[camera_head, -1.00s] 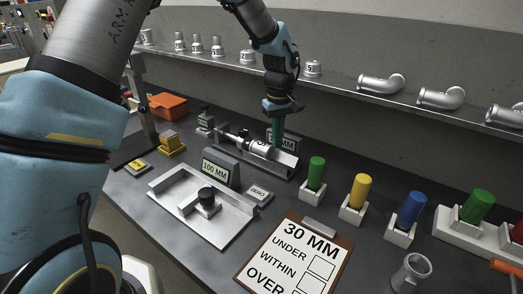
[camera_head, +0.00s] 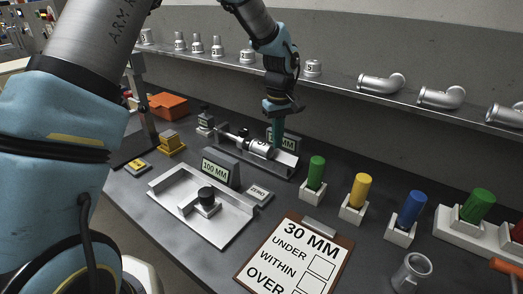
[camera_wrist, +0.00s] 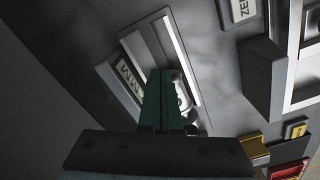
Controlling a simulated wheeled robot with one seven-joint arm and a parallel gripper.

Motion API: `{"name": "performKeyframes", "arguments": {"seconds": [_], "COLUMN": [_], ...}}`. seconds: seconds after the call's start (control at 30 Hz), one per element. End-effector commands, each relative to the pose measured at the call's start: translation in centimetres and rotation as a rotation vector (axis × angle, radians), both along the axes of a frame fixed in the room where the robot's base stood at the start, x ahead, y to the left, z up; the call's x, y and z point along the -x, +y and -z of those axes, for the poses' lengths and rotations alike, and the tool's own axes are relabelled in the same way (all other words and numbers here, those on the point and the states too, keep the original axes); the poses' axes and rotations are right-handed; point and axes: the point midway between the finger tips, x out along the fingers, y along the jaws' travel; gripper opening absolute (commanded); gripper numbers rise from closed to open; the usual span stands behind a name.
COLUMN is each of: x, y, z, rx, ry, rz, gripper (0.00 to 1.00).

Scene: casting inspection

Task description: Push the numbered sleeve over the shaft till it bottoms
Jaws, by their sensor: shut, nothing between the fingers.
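The silver numbered sleeve (camera_head: 262,149) lies on its side in a grey trough fixture (camera_head: 283,166) at the back of the bench. The thin shaft (camera_head: 234,136) shows at its left end, in line with it. I cannot tell how far the sleeve covers the shaft. My gripper (camera_head: 277,144) points down with its green fingers shut and empty. It is at the sleeve's right end; whether it touches is unclear. In the wrist view my gripper (camera_wrist: 160,76) hides part of the sleeve (camera_wrist: 184,98), which shows to the right of the fingers.
A 100 MM display (camera_head: 215,168) and a grey tray fixture (camera_head: 225,225) are in front. Coloured cylinders in white holders, including a green one (camera_head: 316,172), stand to the right. A shelf (camera_head: 340,83) with castings runs behind.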

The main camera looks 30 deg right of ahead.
Motion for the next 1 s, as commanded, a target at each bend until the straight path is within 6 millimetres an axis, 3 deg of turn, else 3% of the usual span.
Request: {"name": "performKeyframes", "arguments": {"seconds": [0.6, 1.0], "x": [0.0, 0.0], "y": [0.0, 0.0], "z": [3.0, 3.1], "rx": [0.0, 0.0], "ry": [0.0, 0.0], "rz": [0.0, 0.0], "gripper": [0.0, 0.0]}}
